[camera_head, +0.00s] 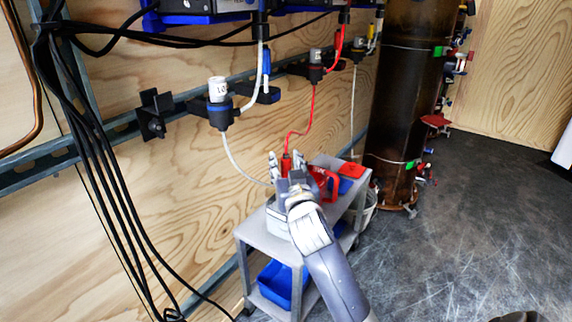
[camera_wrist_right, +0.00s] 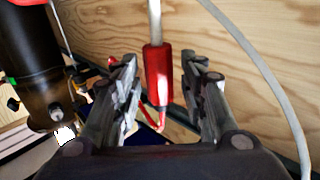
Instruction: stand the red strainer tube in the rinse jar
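The red strainer tube (camera_head: 286,163) hangs upright at the lower end of a thin red line, above the grey cart. In the right wrist view the red tube (camera_wrist_right: 158,75) hangs from a pale hose, between the fingertips. My right gripper (camera_head: 287,168) is at the tube; its fingers (camera_wrist_right: 160,70) are open, with a gap visible on both sides of the tube. A pale grey container (camera_head: 277,221) stands on the cart top, partly hidden by my right arm; I cannot tell whether it is the rinse jar. My left gripper is not in view.
The grey cart (camera_head: 262,240) carries a red handled item (camera_head: 325,184), a blue bin below (camera_head: 275,283) and other small items. A tall dark column (camera_head: 400,110) stands right of it. Black cables (camera_head: 95,170) hang at left. The floor at right is mostly clear.

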